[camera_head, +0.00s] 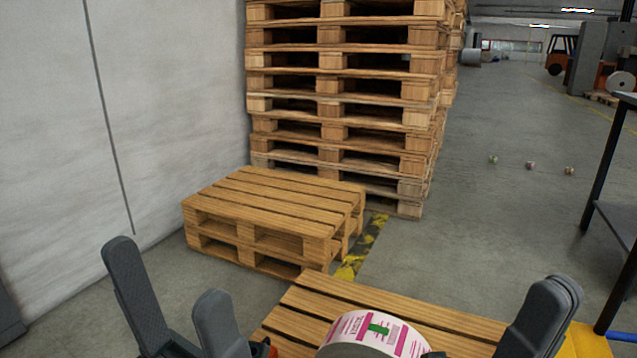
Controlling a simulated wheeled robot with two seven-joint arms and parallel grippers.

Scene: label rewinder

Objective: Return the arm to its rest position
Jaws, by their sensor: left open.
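My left gripper (170,291) is at the lower left of the head view. Its two dark grey fingers stand apart with nothing between them, left of the near pallet. My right gripper (545,305) is at the lower right. Its fingers overlap in this view, so I cannot tell whether they are apart. A label roll (394,334), white with pink print and a green mark, is at the bottom middle, between the two grippers and apart from both fingertips. Its lower part is cut off by the frame edge.
A wooden pallet (440,315) lies around the roll. A low pallet stack (270,205) and a tall one (345,90) stand behind it, beside the pale wall (50,130). A black-framed table (605,150) is at the right. Open floor (480,215) lies between.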

